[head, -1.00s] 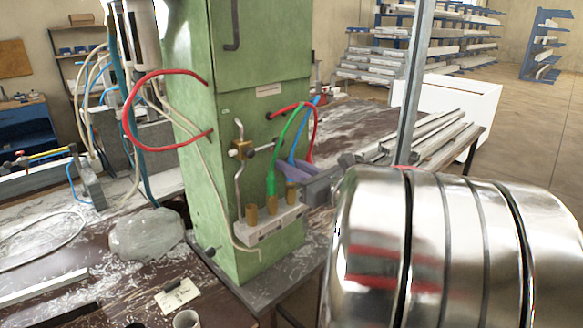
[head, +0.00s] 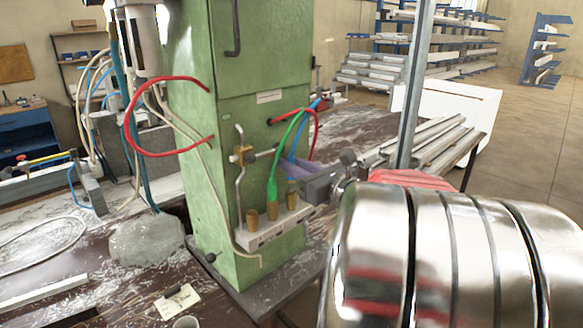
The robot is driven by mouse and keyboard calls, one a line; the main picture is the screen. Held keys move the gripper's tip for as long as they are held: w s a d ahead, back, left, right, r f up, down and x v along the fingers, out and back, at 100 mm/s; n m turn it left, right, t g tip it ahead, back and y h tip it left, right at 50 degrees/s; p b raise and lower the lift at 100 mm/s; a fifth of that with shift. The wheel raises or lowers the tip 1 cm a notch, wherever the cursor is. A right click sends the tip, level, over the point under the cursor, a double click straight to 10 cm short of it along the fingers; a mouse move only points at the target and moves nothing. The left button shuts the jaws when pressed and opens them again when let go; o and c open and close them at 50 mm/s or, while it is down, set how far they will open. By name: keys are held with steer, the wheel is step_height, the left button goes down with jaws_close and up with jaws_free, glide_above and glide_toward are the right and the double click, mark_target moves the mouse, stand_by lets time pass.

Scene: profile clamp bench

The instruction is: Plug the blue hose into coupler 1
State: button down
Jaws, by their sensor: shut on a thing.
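A pale coupler block (head: 262,240) sits low on the green column, with three brass couplers in a row: left (head: 252,220), middle (head: 272,210) and right (head: 292,198). Their numbers are too small to read. The green hose (head: 275,172) ends at the middle coupler. The left coupler has no hose on it. The blue hose (head: 297,140) hangs down to my gripper (head: 292,168), which is shut on its lower end just above and behind the right coupler. The hose tip is hidden or too small to make out.
A red hose (head: 314,128) hangs close beside the blue one. Another red hose (head: 150,152) loops at the column's left. Metal profiles (head: 430,148) lie on the bench behind my arm. A grey lump (head: 146,240) sits on the bench at left.

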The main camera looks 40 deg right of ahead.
steer(key=shift+r, duration=0.45)
stand_by(0.3)
steer(key=shift+s, duration=0.15)
steer(key=s, duration=0.7)
steer(key=shift+s, duration=0.3)
stand_by(1.4)
steer(key=shift+d, duration=0.1)
stand_by(0.4)
